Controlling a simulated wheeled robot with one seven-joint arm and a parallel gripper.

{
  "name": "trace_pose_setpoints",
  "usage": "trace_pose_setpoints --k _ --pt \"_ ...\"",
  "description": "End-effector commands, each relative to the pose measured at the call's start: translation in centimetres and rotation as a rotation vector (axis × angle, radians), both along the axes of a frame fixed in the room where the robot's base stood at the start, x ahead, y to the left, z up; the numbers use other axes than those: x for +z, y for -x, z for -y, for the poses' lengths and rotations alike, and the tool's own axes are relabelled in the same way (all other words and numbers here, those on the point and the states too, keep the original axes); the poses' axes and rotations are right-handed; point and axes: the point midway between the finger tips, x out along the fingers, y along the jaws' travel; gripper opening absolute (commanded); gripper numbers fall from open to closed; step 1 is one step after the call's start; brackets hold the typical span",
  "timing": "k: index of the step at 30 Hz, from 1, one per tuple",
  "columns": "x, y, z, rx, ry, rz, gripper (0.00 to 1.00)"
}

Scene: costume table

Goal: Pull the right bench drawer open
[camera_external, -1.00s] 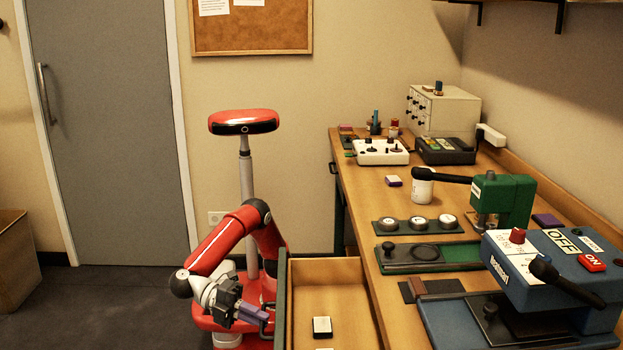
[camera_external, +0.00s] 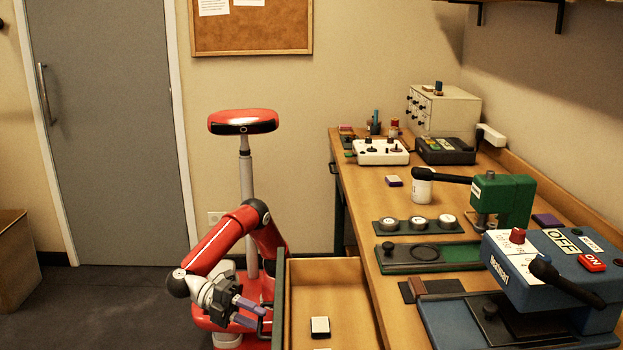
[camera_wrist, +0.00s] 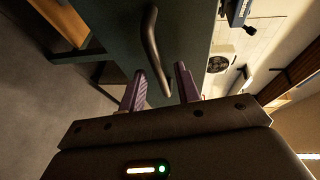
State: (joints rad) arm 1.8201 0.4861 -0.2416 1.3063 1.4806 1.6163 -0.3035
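The bench drawer (camera_external: 340,268) stands pulled well out from the bench, its wooden inside showing. Its dark green front panel (camera_external: 280,300) faces my arm and also fills much of the wrist view (camera_wrist: 105,42). The dark bar handle (camera_wrist: 152,45) is on that panel; it shows in the external view too (camera_external: 265,320). My gripper (camera_external: 247,312) is open at the handle, with its two purple fingers apart. In the wrist view the handle's near end lies between the fingertips (camera_wrist: 159,80), with gaps on both sides.
A small white-topped block (camera_external: 320,326) lies in the drawer. The bench top (camera_external: 390,240) to the right holds a green press (camera_external: 503,200), a blue machine (camera_external: 550,270) and a white cup (camera_external: 422,187). The floor (camera_external: 110,300) left of my arm is clear.

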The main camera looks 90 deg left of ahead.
Motion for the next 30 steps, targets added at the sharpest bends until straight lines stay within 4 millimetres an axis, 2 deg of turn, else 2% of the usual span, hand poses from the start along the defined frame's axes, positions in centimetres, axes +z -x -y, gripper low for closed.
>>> trace_pose_setpoints --k 9,13,30 --pt "1.0 4.8 -1.9 -0.004 0.0 -0.001 0.33" --pt "1.2 6.2 -2.5 -0.002 -0.001 -0.001 0.33" --pt "1.3 6.7 -2.8 -0.001 -0.001 -0.001 0.33"
